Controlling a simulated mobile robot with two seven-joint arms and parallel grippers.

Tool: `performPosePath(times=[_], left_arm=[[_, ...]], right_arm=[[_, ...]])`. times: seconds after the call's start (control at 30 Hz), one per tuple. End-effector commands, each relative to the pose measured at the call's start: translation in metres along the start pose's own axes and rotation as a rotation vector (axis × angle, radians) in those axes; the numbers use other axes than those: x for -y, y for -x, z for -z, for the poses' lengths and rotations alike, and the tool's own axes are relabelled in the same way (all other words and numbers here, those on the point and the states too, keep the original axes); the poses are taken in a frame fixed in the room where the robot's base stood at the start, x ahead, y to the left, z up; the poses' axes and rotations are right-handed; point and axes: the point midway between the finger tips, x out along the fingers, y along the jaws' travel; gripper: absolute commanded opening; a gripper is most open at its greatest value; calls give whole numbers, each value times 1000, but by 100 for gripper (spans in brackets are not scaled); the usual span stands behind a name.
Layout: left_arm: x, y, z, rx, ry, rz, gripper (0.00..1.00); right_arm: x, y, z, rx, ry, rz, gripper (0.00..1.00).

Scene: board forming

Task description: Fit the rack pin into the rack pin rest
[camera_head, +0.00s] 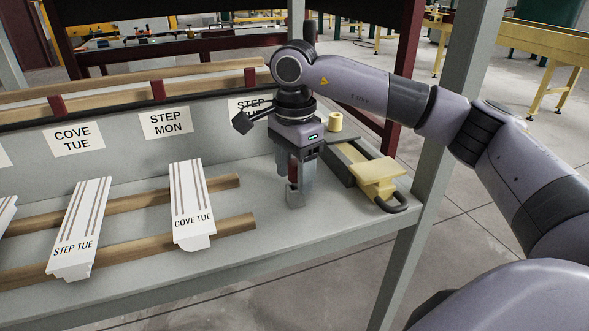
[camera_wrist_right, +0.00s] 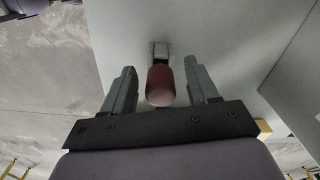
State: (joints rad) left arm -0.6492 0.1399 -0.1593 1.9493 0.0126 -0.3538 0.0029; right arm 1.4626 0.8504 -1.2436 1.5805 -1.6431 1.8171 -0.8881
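My right gripper (camera_head: 294,178) points down over the grey shelf near its right end. In the right wrist view its two fingers (camera_wrist_right: 160,75) stand apart, with a dark red rounded piece (camera_wrist_right: 160,86) between them and a visible gap on each side. A little of this red piece also shows between the fingers in the head view (camera_head: 293,172). A small grey metal piece (camera_head: 295,197) shows just below it, and also beyond it in the right wrist view (camera_wrist_right: 160,50). I cannot tell which part is rack pin and which is rest. My left gripper is out of view.
A yellow-topped tool with a dark handle (camera_head: 378,176) lies right of the gripper, with a small yellow cylinder (camera_head: 335,122) behind. White moulding boards (camera_head: 191,203) lie on wooden rails (camera_head: 232,228) to the left. A grey post (camera_head: 430,170) stands at right.

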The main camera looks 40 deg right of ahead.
Motion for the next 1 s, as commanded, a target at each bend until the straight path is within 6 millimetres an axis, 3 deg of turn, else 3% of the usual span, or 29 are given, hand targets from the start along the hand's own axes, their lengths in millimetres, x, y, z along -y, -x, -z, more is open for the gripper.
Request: performPosePath(times=[0.17, 0.63, 1.0], left_arm=[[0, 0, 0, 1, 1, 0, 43], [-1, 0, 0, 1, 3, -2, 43], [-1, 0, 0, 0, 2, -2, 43]], right_arm=[[0, 2, 0, 0, 0, 1, 59], [0, 67, 0, 0, 0, 1, 59], [0, 72, 0, 0, 0, 0, 59]])
